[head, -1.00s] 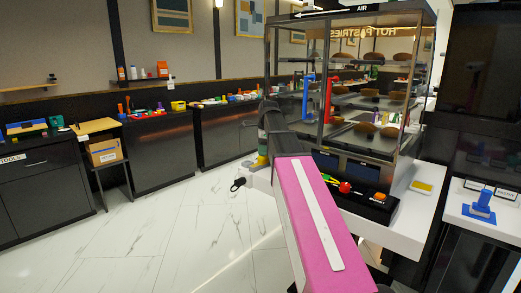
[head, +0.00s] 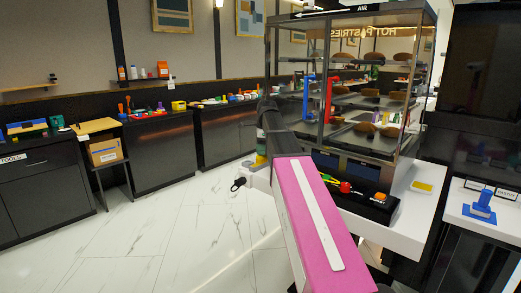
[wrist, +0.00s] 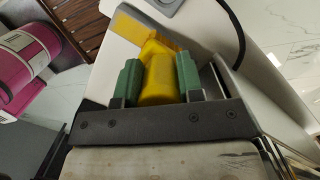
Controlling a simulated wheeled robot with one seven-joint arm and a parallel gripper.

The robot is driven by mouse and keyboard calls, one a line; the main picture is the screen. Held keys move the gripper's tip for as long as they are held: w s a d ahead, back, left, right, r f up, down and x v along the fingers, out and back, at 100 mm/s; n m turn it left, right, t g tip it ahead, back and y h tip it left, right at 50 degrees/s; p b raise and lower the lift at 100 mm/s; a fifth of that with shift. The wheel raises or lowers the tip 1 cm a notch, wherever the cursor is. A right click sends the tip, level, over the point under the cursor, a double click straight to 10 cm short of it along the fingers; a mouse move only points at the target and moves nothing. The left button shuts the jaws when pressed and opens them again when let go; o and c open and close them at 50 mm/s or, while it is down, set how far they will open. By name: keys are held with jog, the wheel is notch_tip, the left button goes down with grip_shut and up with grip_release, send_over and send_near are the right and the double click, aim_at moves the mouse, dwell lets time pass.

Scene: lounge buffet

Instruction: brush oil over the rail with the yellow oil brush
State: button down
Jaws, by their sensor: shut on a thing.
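My gripper (wrist: 160,80) has green finger pads in the wrist view and is shut on the yellow oil brush (wrist: 158,78). The brush body sits between the pads. A flat yellow part (wrist: 140,28) shows beyond them at the upper left, over a pale surface; I cannot tell whether it touches it. In the head view the yellow of the brush (head: 261,159) shows low at the end of my arm, at the left end of the white counter. My arm partly hides this area. I cannot tell for sure which part is the rail.
A black looped item (head: 238,184) hangs at the counter's left end. A blue stamp-like tool (head: 482,207) stands at right. The marble floor at left is clear.

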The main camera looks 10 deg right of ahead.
jog(key=shift+w+a+r, duration=0.1)
jog(key=shift+w+a, duration=0.15)
jog(key=shift+w, duration=0.15)
jog(key=shift+s+d, duration=0.6)
jog(key=shift+s, duration=0.25)
jog(key=shift+w+a, duration=0.55)
jog(key=shift+w, duration=0.35)
jog(key=shift+s+d, duration=0.3)
jog(key=shift+s, duration=0.15)
dwell(0.5)
jog(key=shift+s+a+r, duration=0.3)
jog(key=shift+a+r, duration=0.1)
jog(key=shift+r, duration=0.4)
jog(key=shift+s+a+r, duration=0.3)
jog(key=shift+a+r, duration=0.15)
jog(key=shift+r, duration=0.35)
jog(key=shift+s+a+r, duration=0.3)
jog(key=shift+a+r, duration=0.1)
jog(key=shift+r, duration=0.4)
